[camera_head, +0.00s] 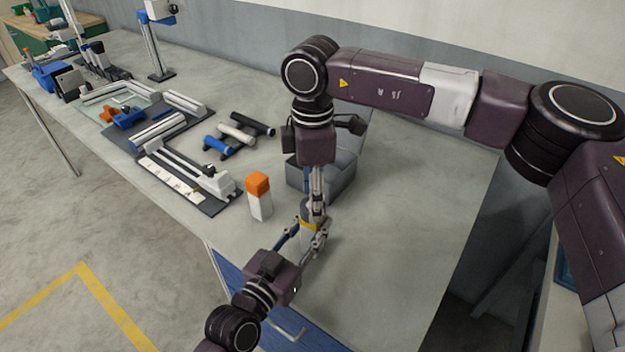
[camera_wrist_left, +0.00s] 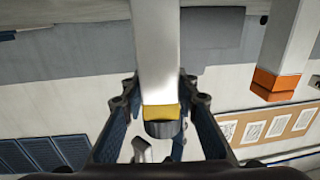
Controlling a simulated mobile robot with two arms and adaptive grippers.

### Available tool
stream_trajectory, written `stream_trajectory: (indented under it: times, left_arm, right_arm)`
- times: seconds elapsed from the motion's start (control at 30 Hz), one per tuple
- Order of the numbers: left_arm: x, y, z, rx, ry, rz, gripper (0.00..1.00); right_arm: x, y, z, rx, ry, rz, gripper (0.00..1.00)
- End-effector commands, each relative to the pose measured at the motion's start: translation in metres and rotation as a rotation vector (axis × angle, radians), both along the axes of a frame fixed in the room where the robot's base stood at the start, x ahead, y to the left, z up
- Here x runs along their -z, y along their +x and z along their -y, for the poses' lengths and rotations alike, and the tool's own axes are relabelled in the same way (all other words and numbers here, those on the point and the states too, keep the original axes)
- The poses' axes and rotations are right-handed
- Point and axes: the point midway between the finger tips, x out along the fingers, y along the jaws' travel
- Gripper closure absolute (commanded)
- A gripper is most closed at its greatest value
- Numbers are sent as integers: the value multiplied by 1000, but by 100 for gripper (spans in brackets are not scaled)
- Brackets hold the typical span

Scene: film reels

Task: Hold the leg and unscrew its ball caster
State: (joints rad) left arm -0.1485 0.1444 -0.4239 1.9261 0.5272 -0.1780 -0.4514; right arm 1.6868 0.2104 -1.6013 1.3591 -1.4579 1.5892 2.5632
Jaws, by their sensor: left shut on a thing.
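The leg stands upright at the table's front, with a pale shaft and a yellow band (camera_head: 308,226) near its top. In the left wrist view the pale leg (camera_wrist_left: 157,50) runs between my left fingers, its yellow band (camera_wrist_left: 161,111) and dark caster end (camera_wrist_left: 163,129) at the lower end of that picture. My left gripper (camera_head: 309,236) is shut on the leg from the front. My right gripper (camera_head: 315,208) points down from above, its fingertips close to the leg's top. The caster is mostly hidden in the head view, and whether the right fingers grip it cannot be told.
A white block with an orange top (camera_head: 258,196) stands just left of the leg. A grey open box (camera_head: 300,176) is behind my right gripper. Blue, white and black cylinders (camera_head: 238,132) and a dark tray of parts (camera_head: 200,190) lie left. The table's right side is clear.

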Motion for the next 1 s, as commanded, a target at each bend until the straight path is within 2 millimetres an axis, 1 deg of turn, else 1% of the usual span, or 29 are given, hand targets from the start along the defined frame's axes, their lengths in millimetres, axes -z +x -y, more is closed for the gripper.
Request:
stream_trajectory:
  times: [0.03,0.2,0.5,0.9,1.0]
  left_arm:
    - [0,0,0,0,0,0,100]
    - [0,0,0,0,0,0,100]
    - [0,0,0,0,0,0,100]
    - [0,0,0,0,0,0,100]
    - [0,0,0,0,0,0,100]
  right_arm:
    - [7,0,0,0,0,-2,51]
    - [19,0,0,-1,-1,0,51]
    - [21,0,0,-1,-1,0,51]
    - [21,0,0,-1,0,0,94]
    - [21,0,0,-15,0,0,94]
